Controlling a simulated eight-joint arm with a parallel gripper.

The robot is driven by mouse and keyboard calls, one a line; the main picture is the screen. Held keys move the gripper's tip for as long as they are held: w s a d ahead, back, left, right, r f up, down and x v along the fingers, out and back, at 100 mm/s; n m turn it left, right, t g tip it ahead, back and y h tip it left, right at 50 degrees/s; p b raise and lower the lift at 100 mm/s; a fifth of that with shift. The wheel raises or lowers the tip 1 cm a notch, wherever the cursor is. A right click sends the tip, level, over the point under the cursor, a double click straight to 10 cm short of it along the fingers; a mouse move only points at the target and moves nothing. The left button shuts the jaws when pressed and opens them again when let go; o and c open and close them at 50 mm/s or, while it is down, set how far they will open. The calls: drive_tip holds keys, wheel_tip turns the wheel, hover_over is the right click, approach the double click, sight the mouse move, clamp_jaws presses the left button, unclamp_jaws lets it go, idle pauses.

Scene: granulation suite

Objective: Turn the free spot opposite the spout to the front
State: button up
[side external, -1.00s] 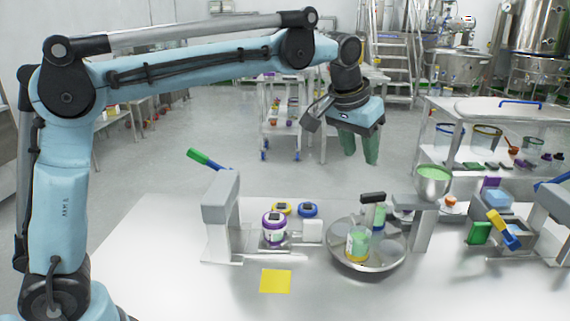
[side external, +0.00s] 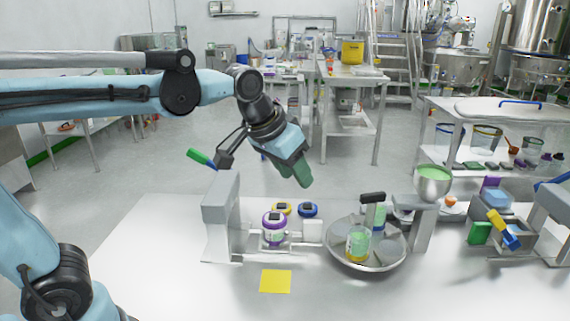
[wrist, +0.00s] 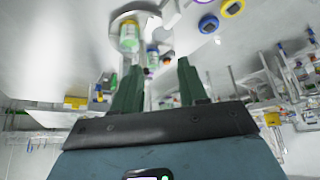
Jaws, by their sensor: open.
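A round steel turntable (side external: 385,264) stands right of the table's middle. A jar with green contents and a yellow base (side external: 358,245) is on its front-left part; it also shows in the wrist view (wrist: 128,42). A bare patch shows on the dish right of the jar; posts hide part of the back. A bowl of green powder (side external: 433,185) sits above the dish's right edge; I cannot make out the spout clearly. My gripper (side external: 304,182) is open and empty, tilted, in the air behind and left of the turntable. Its fingers also show in the wrist view (wrist: 160,72).
A black-topped post (side external: 373,199) rises at the turntable's back. A yellow square (side external: 276,281) lies in front. The front table is otherwise clear.

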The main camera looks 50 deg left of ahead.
drive_tip(key=s+a+f+t, duration=0.1)
drive_tip(key=s+a+f, duration=0.1)
drive_tip(key=s+f, duration=0.6)
drive_tip(key=shift+s+a+f, duration=0.2)
drive_tip(key=shift+s+a, duration=0.2)
drive_tip(key=shift+s, duration=0.45)
